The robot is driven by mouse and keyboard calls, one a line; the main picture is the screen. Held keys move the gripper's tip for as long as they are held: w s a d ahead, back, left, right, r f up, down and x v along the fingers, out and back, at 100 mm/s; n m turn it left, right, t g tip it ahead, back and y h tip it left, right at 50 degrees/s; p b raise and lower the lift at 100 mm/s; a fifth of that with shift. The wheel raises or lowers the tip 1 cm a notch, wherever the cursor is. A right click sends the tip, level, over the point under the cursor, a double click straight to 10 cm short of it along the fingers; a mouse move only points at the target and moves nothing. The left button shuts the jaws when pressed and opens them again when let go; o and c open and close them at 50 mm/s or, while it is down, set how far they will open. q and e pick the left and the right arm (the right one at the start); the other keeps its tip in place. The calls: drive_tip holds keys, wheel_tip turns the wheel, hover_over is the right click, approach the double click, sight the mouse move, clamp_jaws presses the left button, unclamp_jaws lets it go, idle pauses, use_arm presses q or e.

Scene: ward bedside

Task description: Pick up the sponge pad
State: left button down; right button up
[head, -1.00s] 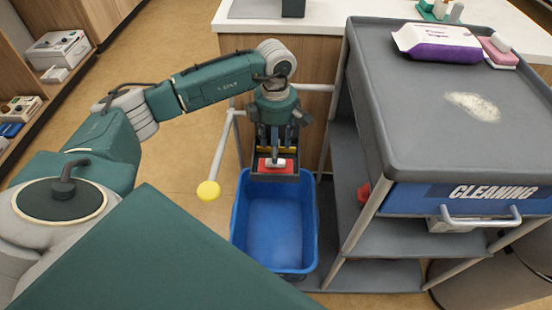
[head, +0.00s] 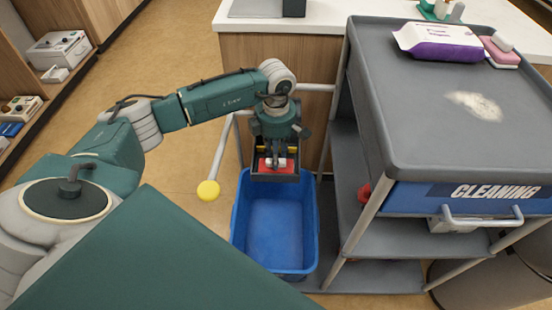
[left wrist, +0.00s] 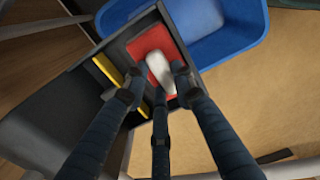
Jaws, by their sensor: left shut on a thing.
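The sponge pad is a red pad (head: 265,164) with a white block-shaped grip on top. It lies in a dark open box (head: 275,178) above the near-back edge of a blue bucket. In the left wrist view the red pad (left wrist: 148,42) and its white grip (left wrist: 160,72) show between my fingers. My left gripper (head: 276,163) points down into the box, shut on the white grip. The fingers hide part of the pad. The left wrist view shows the gripper (left wrist: 155,90) too. My right gripper is not in view.
The blue bucket (head: 275,225) is empty. A yellow item (left wrist: 108,69) lies beside the pad in the box. A grey cleaning cart (head: 430,130) stands close on the right, with a purple-white wipes pack (head: 440,42) and a pink pad (head: 500,52) on top.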

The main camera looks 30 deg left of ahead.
use_arm(q)
drive_tip(key=shift+r, duration=0.1)
drive_tip(key=shift+w+r, duration=0.1)
drive_tip(key=shift+r, duration=0.4)
wheel_tip(320, 180, up, 19)
drive_tip(key=p, duration=0.2)
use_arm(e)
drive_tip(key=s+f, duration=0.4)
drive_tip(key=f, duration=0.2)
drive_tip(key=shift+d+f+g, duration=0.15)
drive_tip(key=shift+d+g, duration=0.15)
